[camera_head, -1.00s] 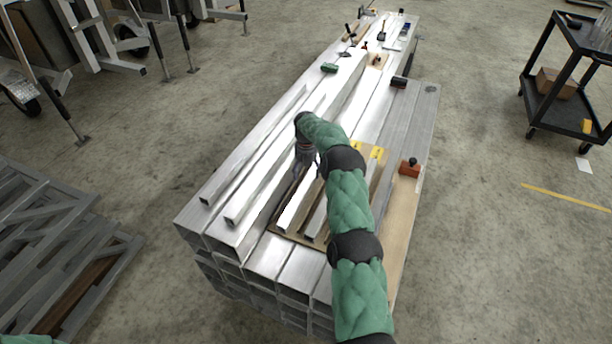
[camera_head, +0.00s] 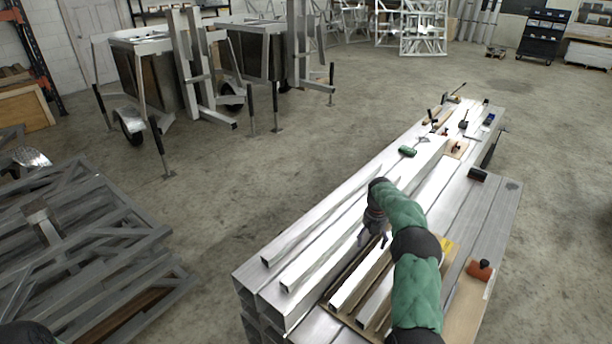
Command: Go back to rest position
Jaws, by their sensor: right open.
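My right arm, in a green padded sleeve with dark joints, comes in from the bottom right and reaches over the stack of aluminium tubes (camera_head: 275,301). My right gripper (camera_head: 372,242) points down at its end, open, just above the tubes near a brown tray (camera_head: 345,313) holding short metal bars. Nothing shows between its fingers, though they are small and partly in shadow. My left gripper is not in view.
Tools lie along the stack: a green-handled item (camera_head: 407,151), a black block (camera_head: 477,174) and an orange-red tool (camera_head: 479,270). Grey metal frames (camera_head: 90,250) lie at left. Trailers (camera_head: 150,75) stand behind. The concrete floor between is clear.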

